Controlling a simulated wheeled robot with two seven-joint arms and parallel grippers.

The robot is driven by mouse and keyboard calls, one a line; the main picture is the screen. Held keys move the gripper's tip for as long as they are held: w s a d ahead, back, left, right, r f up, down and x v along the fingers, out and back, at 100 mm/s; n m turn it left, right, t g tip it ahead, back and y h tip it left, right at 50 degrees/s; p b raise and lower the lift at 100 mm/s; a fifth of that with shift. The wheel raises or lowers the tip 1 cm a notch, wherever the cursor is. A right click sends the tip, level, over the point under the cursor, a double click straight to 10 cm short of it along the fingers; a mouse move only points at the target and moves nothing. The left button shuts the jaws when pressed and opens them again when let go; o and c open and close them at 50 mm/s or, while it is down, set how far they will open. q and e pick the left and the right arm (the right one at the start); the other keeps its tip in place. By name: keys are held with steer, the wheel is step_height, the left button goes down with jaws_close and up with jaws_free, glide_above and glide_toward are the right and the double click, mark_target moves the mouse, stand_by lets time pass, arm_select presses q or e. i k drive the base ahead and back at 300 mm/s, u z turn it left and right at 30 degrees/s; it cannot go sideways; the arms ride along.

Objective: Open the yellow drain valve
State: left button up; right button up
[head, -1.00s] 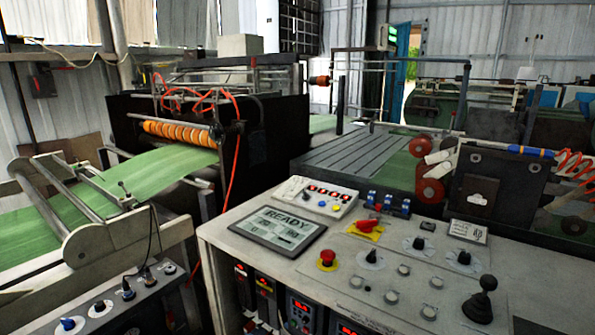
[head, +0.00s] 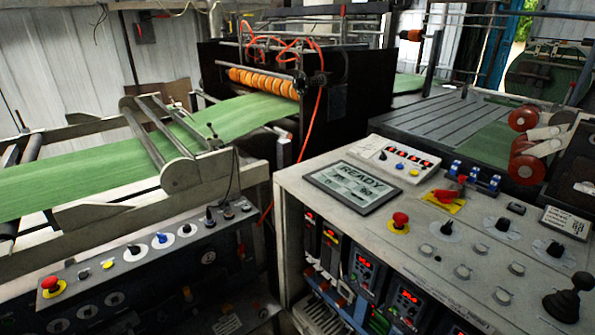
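I cannot make out a yellow drain valve in the head view. The yellow parts that show are on the control panels. A red rotary handle (head: 449,194) sits on a yellow plate on the right console. A red mushroom button (head: 400,220) with a yellow base is to its left. Another red button on a yellow base (head: 51,286) is on the left panel. Neither of my grippers is in view.
The grey control console (head: 290,180) with a READY screen (head: 353,187) fills the right front. A lower black panel (head: 150,262) stands at the left front. A green web (head: 90,180) runs into a black machine with orange rollers (head: 262,82). A narrow gap separates the panels.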

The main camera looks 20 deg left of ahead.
mark_target(227, 306)
steer(key=u, duration=1.25)
